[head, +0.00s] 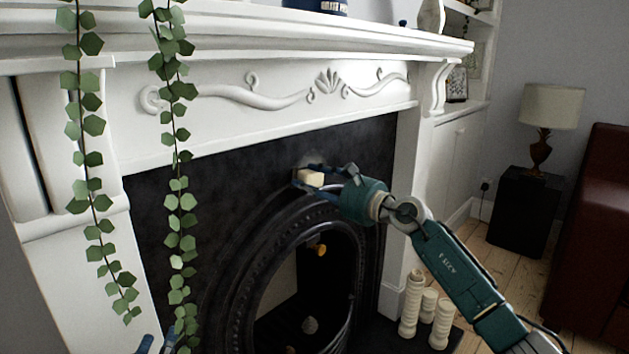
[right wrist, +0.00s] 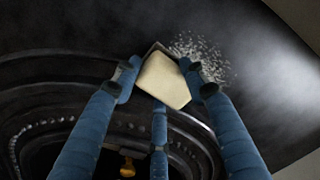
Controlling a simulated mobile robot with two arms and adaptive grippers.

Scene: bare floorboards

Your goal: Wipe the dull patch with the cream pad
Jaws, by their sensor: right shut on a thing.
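The cream pad (head: 311,178) is a small pale block in my right gripper (head: 322,176), at the upper part of the black fireplace surround. The right wrist view shows the pad (right wrist: 163,80) between the blue fingers of that gripper (right wrist: 162,88). The dull patch (right wrist: 212,58) is a pale, speckled area on the black surface, just beyond the pad's upper right edge. In the head view the patch (head: 313,159) is a faint grey smudge above the pad. I cannot tell whether the pad touches the surface. Only blue fingertips of my left gripper (head: 157,343) show, at the bottom left.
A white mantel (head: 230,110) juts out above the surround. Ivy strands (head: 180,200) hang at the left, near my left gripper. The arched fireplace opening (head: 300,290) lies below the pad. Cream candles (head: 411,303) stand on the hearth at the right.

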